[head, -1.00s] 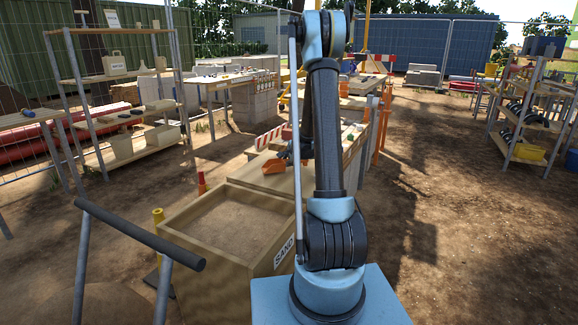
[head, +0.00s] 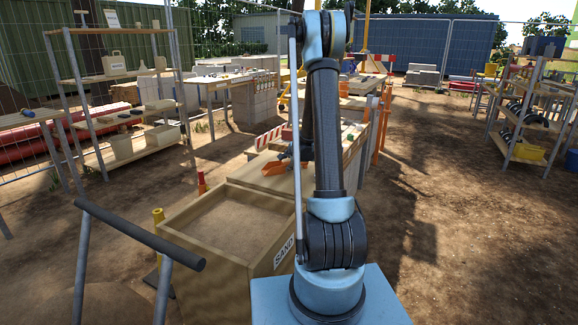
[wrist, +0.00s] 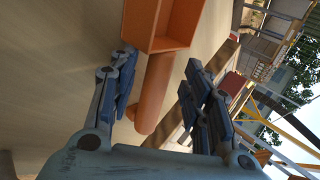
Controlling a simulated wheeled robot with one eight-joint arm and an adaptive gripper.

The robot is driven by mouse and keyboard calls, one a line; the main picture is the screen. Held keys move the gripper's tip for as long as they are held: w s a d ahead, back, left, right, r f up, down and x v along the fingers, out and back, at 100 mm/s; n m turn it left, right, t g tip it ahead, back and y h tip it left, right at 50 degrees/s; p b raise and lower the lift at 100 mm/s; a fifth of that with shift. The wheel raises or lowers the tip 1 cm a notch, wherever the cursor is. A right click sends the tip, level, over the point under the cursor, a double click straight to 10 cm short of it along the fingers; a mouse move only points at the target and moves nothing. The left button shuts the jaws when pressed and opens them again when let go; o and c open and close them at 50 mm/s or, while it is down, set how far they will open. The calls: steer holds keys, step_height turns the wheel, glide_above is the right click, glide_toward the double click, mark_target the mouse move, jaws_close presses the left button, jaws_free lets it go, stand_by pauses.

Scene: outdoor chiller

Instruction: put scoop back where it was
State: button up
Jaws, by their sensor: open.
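The orange scoop (head: 274,168) is at the plywood top (head: 250,178) just beyond the sand box in the head view. In the wrist view its pan (wrist: 168,28) is at the top and its round handle (wrist: 154,95) points down toward my gripper (wrist: 162,88). My gripper is open, with one blue-padded finger on each side of the handle and visible gaps beside it. In the head view my gripper is a small dark shape next to the scoop, partly hidden by my arm. I cannot tell whether the scoop touches the plywood along its whole length.
The open sand box (head: 168,228) stands in front, with a dark-topped rail (head: 140,235) at its left. A shelf rack (head: 105,78) with boxes is at left, another rack (head: 530,110) at right. Bare ground (head: 450,200) on the right is clear.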

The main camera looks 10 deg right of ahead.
steer(key=s+a+r+n+g, duration=0.1)
steer(key=s+r+n, duration=0.1)
steer(key=s+r, duration=0.55)
steer(key=s+r+n+g, duration=0.15)
steer(key=s+r, duration=0.25)
steer(key=s, duration=0.7)
steer(key=s+f+n+g, duration=0.2)
steer(key=s+n, duration=0.4)
steer(key=s, duration=1.2)
steer(key=s+a+f+n+g+h, duration=0.1)
steer(key=s+n, duration=0.6)
steer(key=s, duration=1.1)
steer(key=shift+f+g, duration=0.65)
steer(key=shift+f, duration=0.15)
